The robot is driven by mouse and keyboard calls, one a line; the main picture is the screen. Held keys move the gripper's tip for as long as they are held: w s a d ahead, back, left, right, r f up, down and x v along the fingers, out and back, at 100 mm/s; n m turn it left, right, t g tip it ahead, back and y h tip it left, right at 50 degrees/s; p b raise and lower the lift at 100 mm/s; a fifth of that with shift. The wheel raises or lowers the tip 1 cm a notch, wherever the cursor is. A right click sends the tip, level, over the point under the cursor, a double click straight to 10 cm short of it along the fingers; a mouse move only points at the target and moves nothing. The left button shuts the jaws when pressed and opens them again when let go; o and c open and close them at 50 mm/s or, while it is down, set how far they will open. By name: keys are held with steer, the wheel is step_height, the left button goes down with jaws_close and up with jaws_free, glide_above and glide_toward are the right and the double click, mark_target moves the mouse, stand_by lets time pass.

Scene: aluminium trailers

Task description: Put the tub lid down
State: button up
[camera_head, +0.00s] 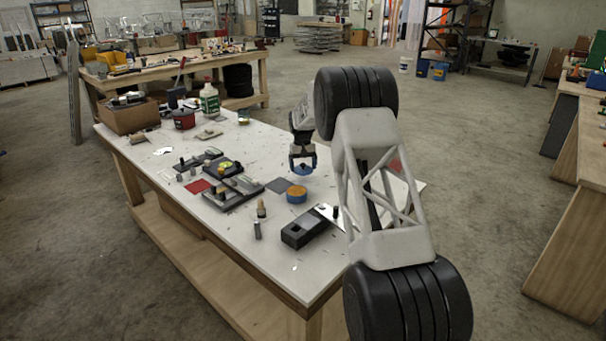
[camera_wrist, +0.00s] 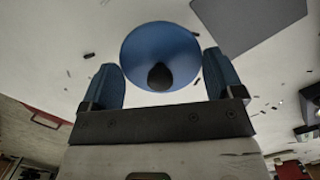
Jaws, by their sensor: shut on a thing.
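My gripper is shut on the lid. In the head view, my gripper (camera_head: 302,163) holds the lid (camera_head: 303,173) above the white table. A round blue tub (camera_head: 297,194) with an orange top stands on the table, just below and slightly left of the lid in the picture. The exact contact of the fingers with the lid is hard to make out.
A grey square mat (camera_head: 279,185) lies left of the tub. A grey tray (camera_head: 234,192) of parts and a red mat (camera_head: 198,186) lie further left. A black box (camera_head: 305,228) stands nearer the front edge. Small dark bits are scattered on the white tabletop (camera_head: 262,150).

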mark_target(303, 169)
steer(key=shift+f, duration=1.85)
steer(key=shift+f, duration=0.1)
steer(key=o, duration=0.7)
steer(key=r, duration=0.4)
steer(key=w+r, duration=0.1)
steer(key=r, duration=0.7)
steer(key=shift+w+a+r, duration=0.1)
steer(key=shift+w+a, duration=0.05)
steer(key=shift+w, duration=0.05)
